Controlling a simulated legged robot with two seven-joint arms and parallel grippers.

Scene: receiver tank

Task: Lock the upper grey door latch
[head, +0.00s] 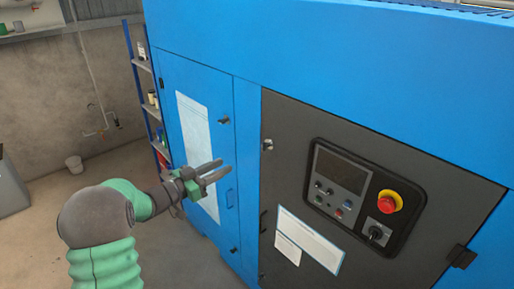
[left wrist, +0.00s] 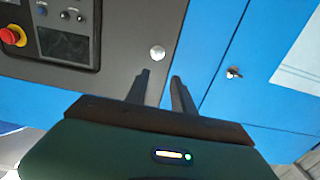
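The upper grey door latch (head: 267,145) is a small silver fitting at the upper left edge of the dark grey door (head: 300,120). In the left wrist view, which is turned roughly upside down, it shows as a round silver knob (left wrist: 157,53) just beyond the fingertips. My left gripper (head: 225,168) is open and empty, left of and a little below the latch in the head view, in front of the blue door. Its two fingers (left wrist: 160,74) point toward the latch with a gap between them, apparently not touching it. The latch's turned position is too small to tell.
A control panel (head: 340,172) with a red emergency button (head: 389,201) is on the grey door. The blue door (head: 170,85) has an upper latch (head: 224,120), also in the left wrist view (left wrist: 234,73). A shelf rack (head: 146,95) stands behind left. Floor at left is partly clear.

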